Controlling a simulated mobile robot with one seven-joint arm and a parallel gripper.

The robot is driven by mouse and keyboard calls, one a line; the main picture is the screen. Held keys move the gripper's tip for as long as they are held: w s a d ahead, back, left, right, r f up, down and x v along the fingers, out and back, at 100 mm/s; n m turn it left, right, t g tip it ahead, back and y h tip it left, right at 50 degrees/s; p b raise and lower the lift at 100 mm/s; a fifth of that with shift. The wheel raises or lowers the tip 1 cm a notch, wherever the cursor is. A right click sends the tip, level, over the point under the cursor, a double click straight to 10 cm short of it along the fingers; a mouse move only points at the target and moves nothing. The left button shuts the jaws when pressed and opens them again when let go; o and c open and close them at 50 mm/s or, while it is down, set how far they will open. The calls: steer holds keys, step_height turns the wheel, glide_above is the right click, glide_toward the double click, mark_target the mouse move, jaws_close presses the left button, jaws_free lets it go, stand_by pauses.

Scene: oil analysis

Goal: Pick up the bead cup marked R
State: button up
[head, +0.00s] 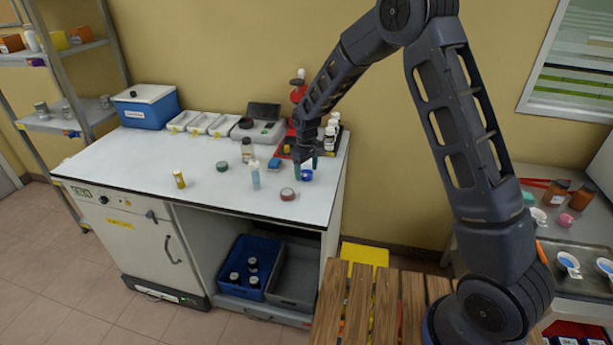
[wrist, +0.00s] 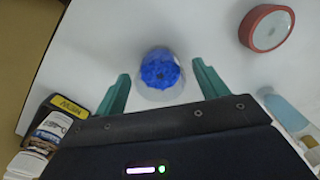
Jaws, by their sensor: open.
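A small clear cup of blue beads (wrist: 160,70) sits on the white bench top. No letter is readable on it in either view. It also shows in the head view (head: 307,175). My gripper (wrist: 160,88) is open, with its two green fingers at either side of the near part of the cup and apart from it. In the head view my gripper (head: 305,164) is low over the bench at the cup. Part of the cup there is hidden by the fingers.
A red-rimmed round tin (wrist: 267,28) lies to the cup's right in the wrist view. Several small bottles (head: 333,130) stand behind.

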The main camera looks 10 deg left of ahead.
steer(key=shift+f, duration=0.35)
steer(key=c, duration=1.1)
steer(key=shift+r, duration=0.15)
